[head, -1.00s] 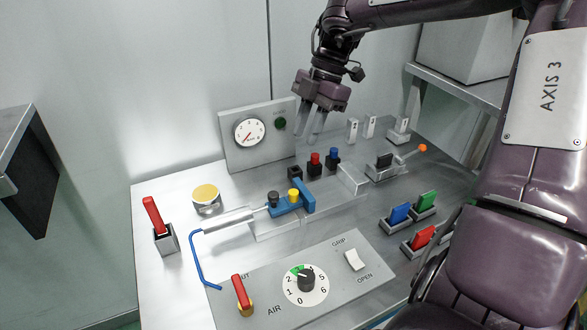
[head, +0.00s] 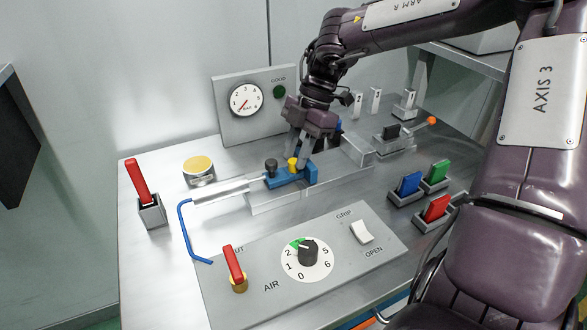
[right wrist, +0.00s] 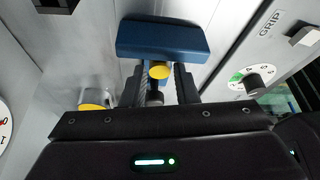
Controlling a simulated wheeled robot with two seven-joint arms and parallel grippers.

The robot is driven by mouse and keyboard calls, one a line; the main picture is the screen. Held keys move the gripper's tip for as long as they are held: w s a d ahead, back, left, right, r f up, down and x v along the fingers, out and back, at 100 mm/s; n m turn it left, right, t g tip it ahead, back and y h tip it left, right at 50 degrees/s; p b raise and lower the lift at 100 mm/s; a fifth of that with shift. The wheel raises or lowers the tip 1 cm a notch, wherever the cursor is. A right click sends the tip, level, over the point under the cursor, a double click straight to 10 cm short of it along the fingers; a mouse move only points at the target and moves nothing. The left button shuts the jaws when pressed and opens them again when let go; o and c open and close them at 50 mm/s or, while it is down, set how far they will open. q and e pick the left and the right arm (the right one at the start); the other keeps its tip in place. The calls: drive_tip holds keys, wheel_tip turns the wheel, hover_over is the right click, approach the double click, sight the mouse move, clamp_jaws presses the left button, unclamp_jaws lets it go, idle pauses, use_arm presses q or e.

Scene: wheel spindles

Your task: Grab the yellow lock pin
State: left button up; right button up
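The yellow lock pin (head: 293,163) is a short yellow knob on the blue fixture (head: 284,179), beside a dark knob (head: 271,165). In the right wrist view the yellow pin (right wrist: 159,70) shows in front of the blue block (right wrist: 163,40). My right gripper (head: 299,152) points down over the pin. In the right wrist view its two dark fingers (right wrist: 162,85) stand on either side of the pin, with a small gap on each side. It is open and seems to hold nothing. My left gripper is not in view.
A gauge panel (head: 240,112) stands behind the fixture. A control panel with an AIR dial (head: 307,252) lies in front. A red lever (head: 137,182) and a round yellow-topped part (head: 198,167) are at left. Coloured blocks (head: 409,184) sit at right.

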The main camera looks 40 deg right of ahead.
drive_tip(key=shift+a+f, duration=0.15)
drive_tip(key=shift+f, duration=0.3)
drive_tip(key=shift+c, duration=0.4)
clamp_jaws()
drive_tip(key=shift+r, duration=0.2)
